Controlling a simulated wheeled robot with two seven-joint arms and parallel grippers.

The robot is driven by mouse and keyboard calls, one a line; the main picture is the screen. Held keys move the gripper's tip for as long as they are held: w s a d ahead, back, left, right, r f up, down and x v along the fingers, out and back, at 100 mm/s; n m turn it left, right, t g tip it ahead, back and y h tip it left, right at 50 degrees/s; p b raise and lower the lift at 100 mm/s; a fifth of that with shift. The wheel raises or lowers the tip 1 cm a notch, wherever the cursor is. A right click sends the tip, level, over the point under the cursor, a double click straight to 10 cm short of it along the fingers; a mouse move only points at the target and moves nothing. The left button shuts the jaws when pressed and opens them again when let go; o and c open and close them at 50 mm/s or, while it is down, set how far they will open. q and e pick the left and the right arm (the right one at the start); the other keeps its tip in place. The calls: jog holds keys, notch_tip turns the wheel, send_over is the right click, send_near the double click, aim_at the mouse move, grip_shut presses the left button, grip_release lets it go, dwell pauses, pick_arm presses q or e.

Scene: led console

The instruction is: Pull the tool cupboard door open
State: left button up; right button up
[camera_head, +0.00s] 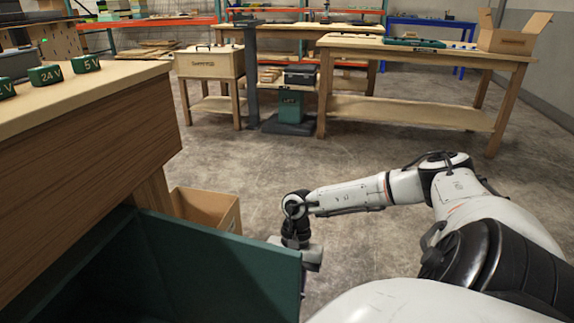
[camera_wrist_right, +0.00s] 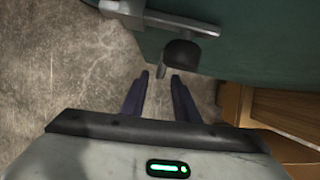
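The green tool cupboard door (camera_head: 225,265) stands swung out from under the wooden bench at the lower left of the head view. It fills the top of the right wrist view (camera_wrist_right: 255,45). A grey metal handle bar (camera_wrist_right: 175,22) and a black knob (camera_wrist_right: 182,53) are on its face. My right gripper (camera_wrist_right: 160,74) is open, its two dark fingers apart just short of the knob. A small grey piece shows between the fingertips; I cannot tell if they touch it. In the head view the gripper is beside the door's outer edge, its fingertips hidden. My left gripper is out of view.
The wooden bench (camera_head: 90,140) with green voltage blocks (camera_head: 45,75) stands above the door. A cardboard box (camera_head: 208,208) sits on the floor behind the door. Bare concrete floor (camera_head: 270,165) lies beyond, with work tables (camera_head: 410,112) farther back.

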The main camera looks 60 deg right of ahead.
jog(key=p+v, duration=0.1)
jog(key=v, duration=0.5)
jog(key=shift+r, duration=0.1)
dwell(0.3)
